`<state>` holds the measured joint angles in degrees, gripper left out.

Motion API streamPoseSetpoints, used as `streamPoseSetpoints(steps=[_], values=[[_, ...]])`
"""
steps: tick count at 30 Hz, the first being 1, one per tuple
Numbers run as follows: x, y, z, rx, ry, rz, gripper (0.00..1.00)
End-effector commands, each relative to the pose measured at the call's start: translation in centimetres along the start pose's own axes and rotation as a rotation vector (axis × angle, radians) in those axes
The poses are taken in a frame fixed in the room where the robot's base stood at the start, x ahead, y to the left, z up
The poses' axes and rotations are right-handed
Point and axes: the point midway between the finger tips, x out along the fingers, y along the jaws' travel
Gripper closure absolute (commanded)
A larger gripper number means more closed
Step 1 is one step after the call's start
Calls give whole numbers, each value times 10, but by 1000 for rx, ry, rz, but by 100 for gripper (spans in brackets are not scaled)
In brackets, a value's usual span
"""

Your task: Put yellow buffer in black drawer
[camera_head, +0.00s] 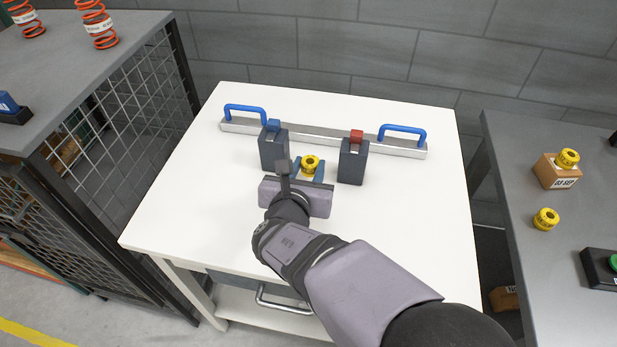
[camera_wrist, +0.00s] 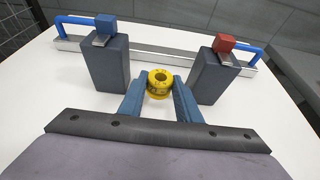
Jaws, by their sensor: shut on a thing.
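A yellow buffer (camera_head: 310,164), a short ring with a hole in its top, is held between the blue fingers of my gripper (camera_wrist: 160,92). In the wrist view the yellow buffer (camera_wrist: 160,83) sits upright between the fingertips, in front of the gap between two dark grey blocks. In the head view my gripper (camera_head: 309,170) is over the middle of the white table, its fingers pointing to the back. A drawer with a metal handle (camera_head: 283,302) shows under the table's front edge, partly hidden by my arm; its front (camera_head: 235,281) looks dark and shut.
The dark blocks, one with a blue top (camera_head: 273,150) and one with a red top (camera_head: 353,160), flank the buffer. A metal bar with blue handles (camera_head: 323,138) lies behind. Yellow buffers (camera_head: 546,219) are on the right grey table. A mesh cage (camera_head: 125,120) stands left.

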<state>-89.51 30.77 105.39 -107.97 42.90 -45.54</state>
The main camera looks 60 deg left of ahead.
Motion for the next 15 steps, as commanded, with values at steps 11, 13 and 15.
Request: streamPoseSetpoints(steps=[11, 13, 15], values=[[12, 0, -30, -1, 1, -1, 91], [14, 0, -33, 0, 0, 0, 91], [14, 0, -34, 0, -1, 0, 91]])
